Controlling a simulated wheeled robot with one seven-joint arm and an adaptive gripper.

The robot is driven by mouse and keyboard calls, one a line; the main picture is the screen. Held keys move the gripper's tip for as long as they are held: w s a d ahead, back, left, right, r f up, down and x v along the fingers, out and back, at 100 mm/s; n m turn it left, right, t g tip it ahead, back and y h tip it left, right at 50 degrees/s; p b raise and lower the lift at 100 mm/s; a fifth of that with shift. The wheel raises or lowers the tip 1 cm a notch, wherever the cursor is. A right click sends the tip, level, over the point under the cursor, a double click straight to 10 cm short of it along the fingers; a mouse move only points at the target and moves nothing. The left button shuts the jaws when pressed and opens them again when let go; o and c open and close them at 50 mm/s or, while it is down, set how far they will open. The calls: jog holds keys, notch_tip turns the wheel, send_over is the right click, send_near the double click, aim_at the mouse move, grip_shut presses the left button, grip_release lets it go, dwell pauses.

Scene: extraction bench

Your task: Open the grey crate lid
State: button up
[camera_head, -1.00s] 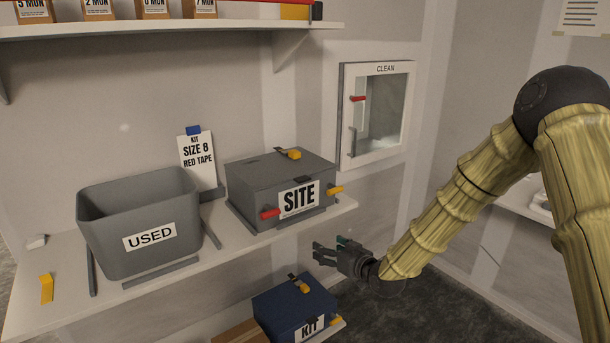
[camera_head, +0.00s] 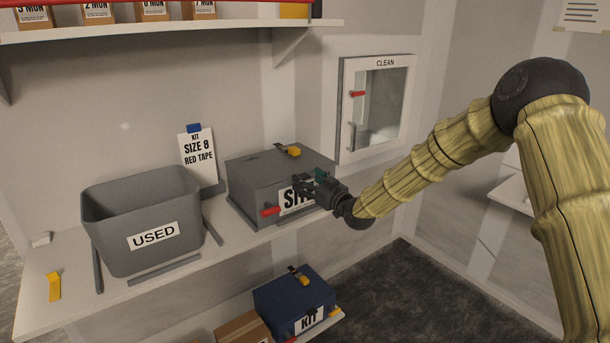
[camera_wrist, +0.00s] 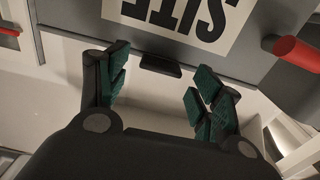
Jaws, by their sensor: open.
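The grey crate (camera_head: 241,196) labelled SITE stands on the bench shelf with its grey lid (camera_head: 262,168) shut. A yellow piece (camera_head: 293,151) sits on a dark strap at the lid's back edge. A red handle (camera_head: 270,211) sticks out at the front left; it also shows at the right of the wrist view (camera_wrist: 297,53). My gripper (camera_head: 306,183) is open and empty in front of the crate's label, covering part of it. In the wrist view the teal-padded fingers (camera_wrist: 160,82) are spread below the upside-down label (camera_wrist: 185,20), with a dark tab (camera_wrist: 160,65) between them.
A grey USED bin (camera_head: 108,235) stands left on the shelf, with a sign (camera_head: 198,158) behind. A blue KIT crate (camera_head: 285,290) and a cardboard box (camera_head: 243,330) are below. A CLEAN cabinet (camera_head: 344,120) hangs at the right. Floor right of the shelf is clear.

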jog(key=shift+x, duration=1.2)
